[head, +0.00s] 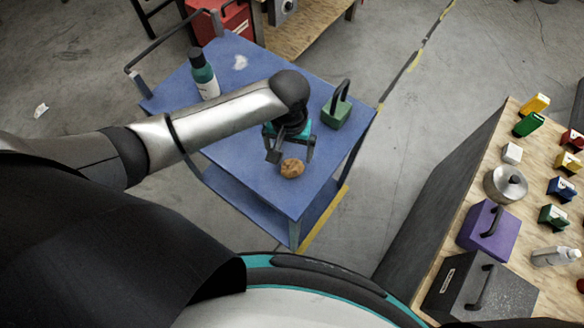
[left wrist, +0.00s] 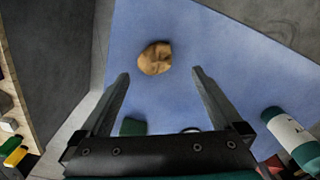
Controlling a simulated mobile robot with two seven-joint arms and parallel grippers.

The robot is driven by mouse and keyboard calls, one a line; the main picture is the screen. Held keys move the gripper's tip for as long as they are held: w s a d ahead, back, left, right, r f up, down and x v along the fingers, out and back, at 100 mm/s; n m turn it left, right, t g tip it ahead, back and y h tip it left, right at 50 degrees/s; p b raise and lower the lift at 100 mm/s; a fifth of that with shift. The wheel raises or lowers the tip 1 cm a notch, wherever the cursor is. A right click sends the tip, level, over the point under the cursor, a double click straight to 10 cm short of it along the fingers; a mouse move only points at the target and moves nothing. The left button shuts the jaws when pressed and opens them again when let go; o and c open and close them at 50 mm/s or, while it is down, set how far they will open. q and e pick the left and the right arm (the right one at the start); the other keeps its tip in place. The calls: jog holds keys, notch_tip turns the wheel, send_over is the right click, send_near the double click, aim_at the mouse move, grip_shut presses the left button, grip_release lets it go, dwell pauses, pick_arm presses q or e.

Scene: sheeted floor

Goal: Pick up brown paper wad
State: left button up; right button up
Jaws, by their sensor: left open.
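The brown paper wad (head: 292,168) lies on the blue top of a cart (head: 240,160), near its front corner. It also shows in the left wrist view (left wrist: 155,58), whole and uncovered, ahead of and between the lines of my fingers. My left gripper (head: 290,157) is open and empty, just behind the wad in the head view. In the left wrist view my left gripper (left wrist: 159,73) has its two fingers spread wide, with the wad beyond their tips. I cannot tell the exact height of the fingers above the cart. My right gripper is not in view.
A teal and white bottle (head: 204,75) stands at the cart's back left. A green block with a black handle (head: 337,109) stands right of my gripper. A white crumpled scrap (head: 240,62) lies at the back. A wooden bench (head: 462,205) at right holds several items.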

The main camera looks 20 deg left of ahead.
aim_at(292, 167)
pick_arm(q)
jog(key=shift+s+d+f+b, duration=0.1)
jog(key=shift+s+f+b, duration=0.05)
jog(key=shift+f, duration=0.9)
jog(key=shift+s+d+f+b, duration=0.1)
jog(key=shift+s+d+f, duration=0.05)
jog(key=shift+f, duration=0.85)
jog(key=shift+s+d+f+b, duration=0.1)
jog(key=shift+s+f+b, duration=0.05)
jog(key=shift+f, duration=0.9)
jog(key=c, duration=1.4)
jog(key=shift+r, duration=0.1)
jog(key=shift+c, duration=0.2)
